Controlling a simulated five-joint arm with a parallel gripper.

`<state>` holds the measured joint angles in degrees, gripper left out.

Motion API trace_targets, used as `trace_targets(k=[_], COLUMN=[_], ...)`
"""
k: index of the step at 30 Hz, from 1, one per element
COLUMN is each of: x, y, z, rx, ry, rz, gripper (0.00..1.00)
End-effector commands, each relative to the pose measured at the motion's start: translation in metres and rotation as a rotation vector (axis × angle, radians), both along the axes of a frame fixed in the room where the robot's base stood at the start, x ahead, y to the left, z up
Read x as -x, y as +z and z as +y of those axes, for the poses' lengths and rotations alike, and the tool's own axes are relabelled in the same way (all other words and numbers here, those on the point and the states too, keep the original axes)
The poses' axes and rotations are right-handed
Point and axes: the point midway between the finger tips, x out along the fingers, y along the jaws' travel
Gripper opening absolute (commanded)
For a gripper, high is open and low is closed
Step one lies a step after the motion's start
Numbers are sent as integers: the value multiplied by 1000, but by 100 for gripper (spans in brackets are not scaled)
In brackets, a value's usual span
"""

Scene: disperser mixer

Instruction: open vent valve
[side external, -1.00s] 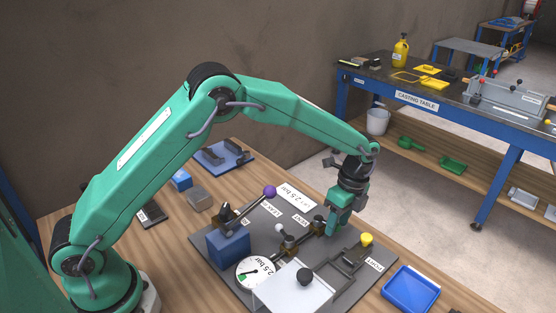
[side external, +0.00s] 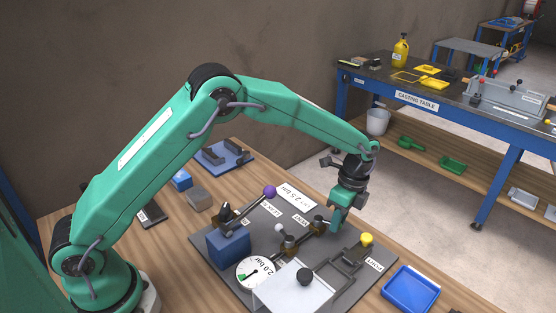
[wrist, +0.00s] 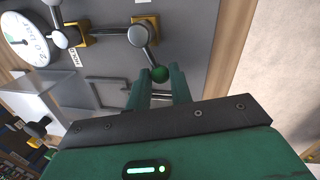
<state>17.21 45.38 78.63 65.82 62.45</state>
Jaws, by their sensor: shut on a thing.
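The vent valve (side external: 318,222) stands on the dark panel (side external: 222,267) beside the VENT label. In the wrist view its brass body (wrist: 146,22) carries a metal lever (wrist: 150,52) ending in a green ball knob (wrist: 160,74). My gripper (wrist: 159,84) is shut on the green knob, which sits at the fingertips. In the side view my gripper (side external: 335,225) is low at the right of the valve, and the knob is hidden there. The round gauge (side external: 255,272) reads 2.0 bar; it also shows in the wrist view (wrist: 24,38).
A second valve with a pale knob (side external: 281,229) is left of the vent valve. A yellow knob (side external: 366,239) and blue tray (side external: 412,287) lie to the right.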

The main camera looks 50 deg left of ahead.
Motion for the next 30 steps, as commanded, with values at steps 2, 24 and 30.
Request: trace_targets(k=[2,24,30], x=[-1,-4,-8], y=[1,17,42], z=[1,-1,-2], rx=[1,2,2], ry=[1,-1,-1], rz=[-1,-3,-3], gripper=[0,43,43])
